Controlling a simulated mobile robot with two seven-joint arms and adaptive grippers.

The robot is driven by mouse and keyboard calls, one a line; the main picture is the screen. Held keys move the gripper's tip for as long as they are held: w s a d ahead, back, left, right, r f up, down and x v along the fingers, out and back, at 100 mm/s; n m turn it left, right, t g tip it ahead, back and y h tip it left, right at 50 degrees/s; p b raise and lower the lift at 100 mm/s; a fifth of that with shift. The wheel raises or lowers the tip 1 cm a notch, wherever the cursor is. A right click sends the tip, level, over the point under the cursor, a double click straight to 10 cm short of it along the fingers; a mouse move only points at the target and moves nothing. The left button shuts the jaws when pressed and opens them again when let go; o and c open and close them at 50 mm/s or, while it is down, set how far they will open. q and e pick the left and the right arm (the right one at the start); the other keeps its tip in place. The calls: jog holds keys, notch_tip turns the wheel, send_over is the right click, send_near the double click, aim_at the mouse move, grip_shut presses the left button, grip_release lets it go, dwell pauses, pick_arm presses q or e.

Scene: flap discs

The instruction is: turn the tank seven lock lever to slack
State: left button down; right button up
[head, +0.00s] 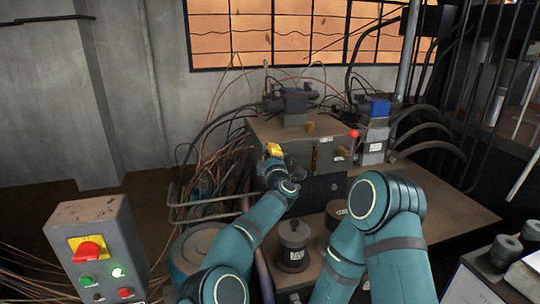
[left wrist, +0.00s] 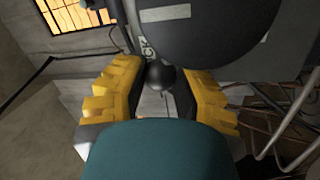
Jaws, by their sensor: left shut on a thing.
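My left gripper (head: 274,151) is at the front left face of the grey-brown tank block (head: 300,130) in the head view. In the left wrist view its yellow fingers (left wrist: 160,72) are closed around a dark round knob (left wrist: 161,77), which looks like the end of a lever. Behind the knob are a small label (left wrist: 147,46), too partial to read, and a large dark round body (left wrist: 220,30). The lever's shaft and its setting are hidden. In the head view the gripper covers the knob. My right gripper is out of view; only its arm shows.
A red knob (head: 353,134) sticks out at the block's right corner. A dark canister (head: 293,245) stands in front. A control box (head: 92,250) with a red switch is at left. The table's right side (head: 450,210) is clear.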

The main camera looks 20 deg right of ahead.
pick_arm(q)
jog(key=c, duration=0.6)
grip_release()
jog(key=shift+w+a, duration=0.15)
jog(key=shift+a, duration=0.05)
jog(key=shift+c, duration=0.2)
jog(key=shift+s+d, duration=0.2)
jog(key=shift+s, duration=0.05)
jog(key=s+a+f, duration=0.1)
jog(key=s+f, duration=0.1)
jog(key=s, duration=0.9)
jog(key=shift+s+a, duration=0.2)
jog(key=shift+s, duration=0.05)
jog(key=shift+f, duration=0.1)
